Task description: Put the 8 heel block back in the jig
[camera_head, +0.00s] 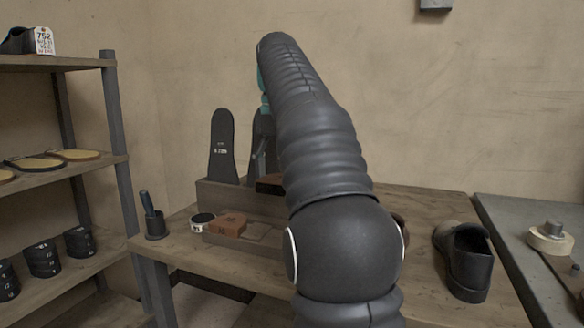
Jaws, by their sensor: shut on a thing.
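My gripper (264,170) is partly hidden behind my arm, above the back of the wooden bench. It is shut on a dark block with a brown edge (268,187), seemingly the heel block; no number is readable on it. The jig (262,246) is a low wooden holder at the front of the bench. A reddish-brown block (228,222) sits at its left, with a flat, seemingly empty place (256,232) to its right. My arm hides the jig's right part. The held block is above and behind the jig, apart from it.
A wooden rack (215,192) holds a dark sole template (221,146) at the back. A round tin (202,220) and a cup with a tool (154,224) stand left. A black shoe (465,262) stands right. Shelves (110,120) are at far left.

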